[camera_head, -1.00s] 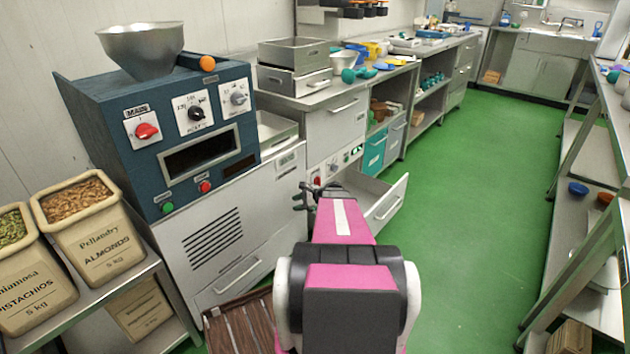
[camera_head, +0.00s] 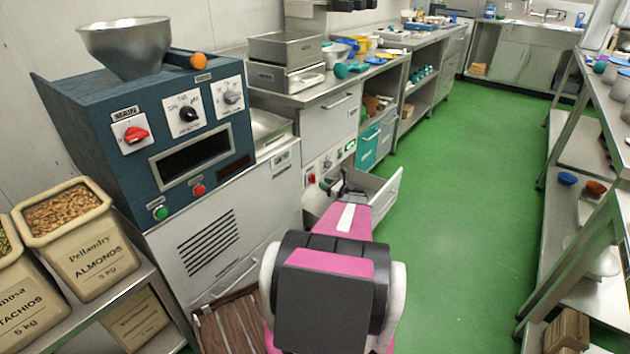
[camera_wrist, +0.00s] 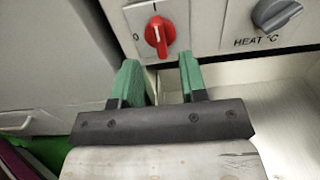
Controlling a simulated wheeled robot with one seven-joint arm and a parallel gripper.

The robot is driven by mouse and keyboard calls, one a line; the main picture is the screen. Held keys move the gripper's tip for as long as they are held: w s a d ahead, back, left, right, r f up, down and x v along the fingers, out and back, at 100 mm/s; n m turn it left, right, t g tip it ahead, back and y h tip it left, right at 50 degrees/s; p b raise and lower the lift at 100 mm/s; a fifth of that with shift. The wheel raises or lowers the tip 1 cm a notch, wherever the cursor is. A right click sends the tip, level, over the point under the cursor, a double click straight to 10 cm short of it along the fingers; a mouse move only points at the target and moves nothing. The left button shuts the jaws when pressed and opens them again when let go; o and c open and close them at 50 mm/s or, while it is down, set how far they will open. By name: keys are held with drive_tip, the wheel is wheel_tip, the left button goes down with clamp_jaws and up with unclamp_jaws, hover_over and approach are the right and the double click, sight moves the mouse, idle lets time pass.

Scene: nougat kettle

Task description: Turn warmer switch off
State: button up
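The warmer switch is a red rotary knob (camera_wrist: 157,36) on a white plate in the wrist view, at the top centre. A "0" is at its left and a mark at its top; its grip stands nearly upright. It also shows small in the head view (camera_head: 311,178) on the lower front panel beyond the blue machine. My gripper (camera_wrist: 160,68) has two green fingers spread apart with nothing between them. The fingertips are just below the knob in the picture, one to each side, and appear not to touch it. In the head view my gripper (camera_head: 343,186) is small and dark near the panel.
A grey "HEAT °C" knob (camera_wrist: 277,14) sits right of the switch. An open drawer (camera_head: 385,192) juts out below the panel. The blue machine (camera_head: 95,130) has another red knob (camera_head: 136,134), marked MAIN. The green floor (camera_head: 450,200) to the right is clear.

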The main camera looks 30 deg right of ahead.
sight(315, 179)
drive_tip(key=x, duration=0.6)
drive_tip(key=shift+w, duration=0.1)
clamp_jaws()
